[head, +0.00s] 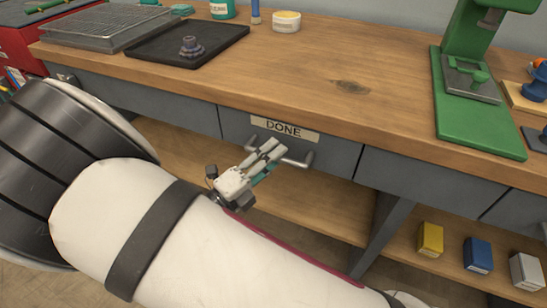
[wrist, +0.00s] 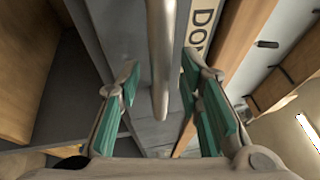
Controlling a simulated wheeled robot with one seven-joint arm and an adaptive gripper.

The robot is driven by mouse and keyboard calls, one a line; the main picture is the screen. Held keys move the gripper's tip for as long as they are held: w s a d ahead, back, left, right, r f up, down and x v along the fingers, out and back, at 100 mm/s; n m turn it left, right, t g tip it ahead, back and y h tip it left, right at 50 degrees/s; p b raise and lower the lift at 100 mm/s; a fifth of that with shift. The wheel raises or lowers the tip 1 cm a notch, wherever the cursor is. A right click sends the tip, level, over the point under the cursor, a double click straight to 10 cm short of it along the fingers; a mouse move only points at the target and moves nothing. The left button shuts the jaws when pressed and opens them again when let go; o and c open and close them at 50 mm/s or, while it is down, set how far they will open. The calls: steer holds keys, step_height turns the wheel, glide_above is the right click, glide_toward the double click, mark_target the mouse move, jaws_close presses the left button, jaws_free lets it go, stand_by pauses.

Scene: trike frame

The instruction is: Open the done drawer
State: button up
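The done drawer (head: 236,124) is a grey drawer front under the wooden worktop, with a cream label reading DONE (head: 285,129). It looks shut, about flush with the fronts beside it. Its grey bar handle (head: 303,161) sits below the label; my gripper hides part of it in the head view. My gripper (head: 268,153) is at the handle. In the wrist view my gripper (wrist: 160,80) is open, with teal-padded fingers on either side of the handle bar (wrist: 161,50). Gaps show between the bar and both fingers.
The wooden worktop (head: 345,60) overhangs just above the drawer. A black tray (head: 225,37) with a dark part, a wire-topped tray (head: 105,22) and a green press (head: 450,110) stand on it. Yellow, blue and white boxes (head: 478,255) sit on the lower shelf.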

steer(key=shift+w+d, duration=0.15)
steer(key=shift+w, duration=0.05)
jaws_close()
steer(key=shift+s, duration=0.1)
